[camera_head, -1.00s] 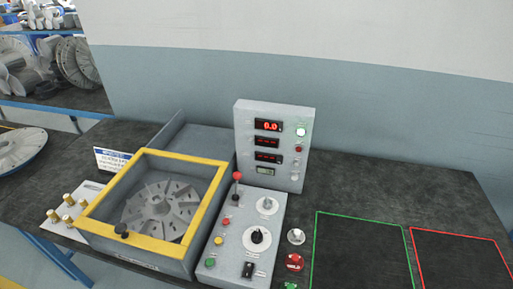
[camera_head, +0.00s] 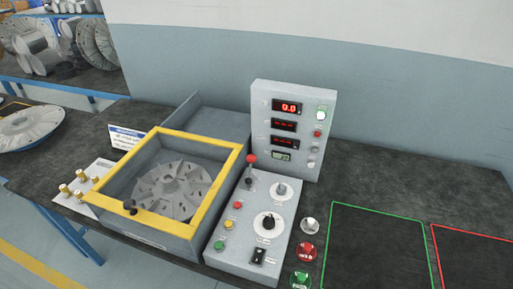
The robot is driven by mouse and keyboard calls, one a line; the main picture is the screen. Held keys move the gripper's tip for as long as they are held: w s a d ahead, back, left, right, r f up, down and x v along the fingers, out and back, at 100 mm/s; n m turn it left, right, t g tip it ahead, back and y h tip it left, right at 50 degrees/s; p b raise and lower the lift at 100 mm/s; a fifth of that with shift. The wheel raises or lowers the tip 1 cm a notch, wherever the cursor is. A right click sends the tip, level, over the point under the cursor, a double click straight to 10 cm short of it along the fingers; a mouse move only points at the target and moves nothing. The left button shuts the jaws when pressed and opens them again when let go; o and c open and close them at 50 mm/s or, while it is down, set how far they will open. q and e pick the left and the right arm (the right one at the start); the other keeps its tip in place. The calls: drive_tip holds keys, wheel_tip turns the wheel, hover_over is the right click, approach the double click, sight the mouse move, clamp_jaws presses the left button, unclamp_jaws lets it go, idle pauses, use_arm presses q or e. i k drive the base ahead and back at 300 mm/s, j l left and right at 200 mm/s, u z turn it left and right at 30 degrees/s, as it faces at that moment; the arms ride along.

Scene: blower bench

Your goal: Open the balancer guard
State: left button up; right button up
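The balancer guard is a square yellow frame (camera_head: 220,189) lying flat over the top of a grey box (camera_head: 148,235), and it looks closed. Through the frame I see a grey bladed impeller (camera_head: 172,190) inside the box. I cannot tell whether the frame holds a clear pane. Neither of my grippers is in view.
Brass-coloured pegs (camera_head: 75,185) stand left. The green-outlined area (camera_head: 375,245) is clear.

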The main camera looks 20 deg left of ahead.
sight(127, 208)
drive_tip(key=u, duration=1.3)
